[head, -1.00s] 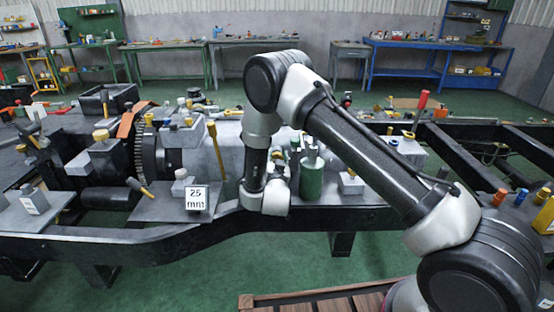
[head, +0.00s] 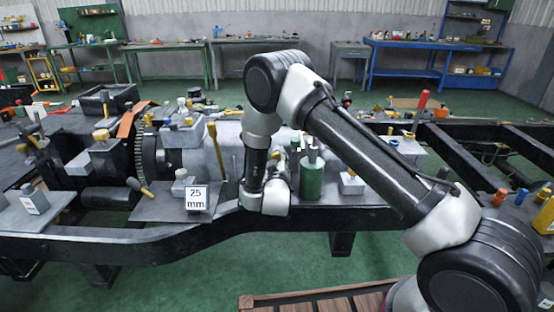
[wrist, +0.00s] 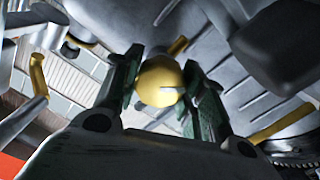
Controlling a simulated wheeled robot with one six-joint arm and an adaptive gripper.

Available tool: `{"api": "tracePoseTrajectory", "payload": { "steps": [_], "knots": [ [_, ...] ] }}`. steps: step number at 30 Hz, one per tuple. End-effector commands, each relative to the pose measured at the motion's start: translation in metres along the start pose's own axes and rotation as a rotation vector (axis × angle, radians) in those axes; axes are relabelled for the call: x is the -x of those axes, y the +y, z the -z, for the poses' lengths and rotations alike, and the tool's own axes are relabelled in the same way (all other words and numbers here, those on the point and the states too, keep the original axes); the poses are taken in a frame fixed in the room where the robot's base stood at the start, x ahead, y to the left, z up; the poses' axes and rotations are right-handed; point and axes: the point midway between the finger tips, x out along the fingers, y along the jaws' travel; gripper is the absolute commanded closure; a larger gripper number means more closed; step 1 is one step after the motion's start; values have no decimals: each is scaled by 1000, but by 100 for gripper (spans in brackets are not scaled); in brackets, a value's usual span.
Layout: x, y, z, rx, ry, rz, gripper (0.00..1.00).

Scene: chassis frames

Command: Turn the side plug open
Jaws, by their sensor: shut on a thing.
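In the wrist view a round yellow plug (wrist: 158,75) sits between the two dark green fingers of my gripper (wrist: 166,88). A short pale bar crosses its face, and a yellow handle-like piece sticks out behind it at upper right. My gripper is shut on this plug, with a finger at each side of it. In the head view the wrist end of my arm is low against the side of the grey machine housing (head: 228,150). The fingers and the plug are hidden from that view.
A dark chassis rail (head: 330,217) runs along the near side. A "25 mm" sign (head: 197,198) stands left of my wrist, and a green cylinder (head: 311,180) stands close on its right. Green floor in front is mostly clear.

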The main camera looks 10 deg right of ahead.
Motion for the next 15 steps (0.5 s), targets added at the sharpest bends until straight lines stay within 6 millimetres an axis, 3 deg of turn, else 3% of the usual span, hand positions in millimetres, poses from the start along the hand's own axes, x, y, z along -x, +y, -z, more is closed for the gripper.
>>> {"api": "tracePoseTrajectory", "payload": {
  "steps": [15],
  "knots": [
    [0,-1,0,476,0,1,83]
  ]
}}
